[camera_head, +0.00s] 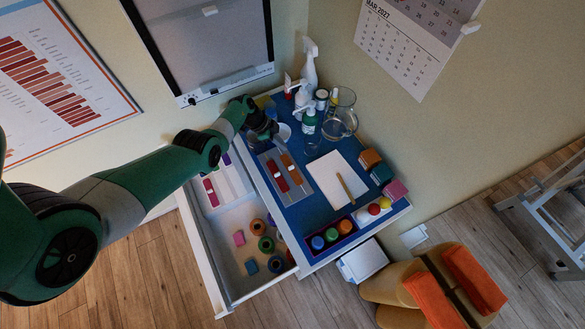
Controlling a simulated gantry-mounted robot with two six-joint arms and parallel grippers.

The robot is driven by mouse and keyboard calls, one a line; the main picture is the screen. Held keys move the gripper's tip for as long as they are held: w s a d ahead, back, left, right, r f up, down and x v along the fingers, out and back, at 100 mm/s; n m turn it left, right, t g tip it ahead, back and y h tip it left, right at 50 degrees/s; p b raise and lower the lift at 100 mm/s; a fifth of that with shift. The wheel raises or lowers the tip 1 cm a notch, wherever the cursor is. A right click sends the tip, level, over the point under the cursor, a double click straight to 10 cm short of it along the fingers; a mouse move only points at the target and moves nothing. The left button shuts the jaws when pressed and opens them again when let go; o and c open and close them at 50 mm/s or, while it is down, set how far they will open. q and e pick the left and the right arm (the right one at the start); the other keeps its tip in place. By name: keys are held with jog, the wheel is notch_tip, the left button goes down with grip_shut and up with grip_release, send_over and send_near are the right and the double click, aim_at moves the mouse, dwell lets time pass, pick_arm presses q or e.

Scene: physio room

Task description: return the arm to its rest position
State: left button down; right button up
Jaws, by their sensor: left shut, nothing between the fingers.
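My left arm comes in from the left, in green and black, and reaches over the open drawer (220,263) to the back left of the blue-topped cabinet (300,222). My left gripper (266,133) is small and dark in this view. It is shut and empty, above the cabinet top just behind a grey tray (263,160) with red and orange items. Part of the back left corner is hidden behind the gripper and wrist. My right gripper is not in view.
Spray and pump bottles (309,72) and a glass jug (340,122) stand right of the gripper. A notepad with a pencil (347,188) lies mid-top. Coloured blocks (370,160) line the right edge. The drawer holds rollers (266,244). A beige stool (390,284) stands at lower right.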

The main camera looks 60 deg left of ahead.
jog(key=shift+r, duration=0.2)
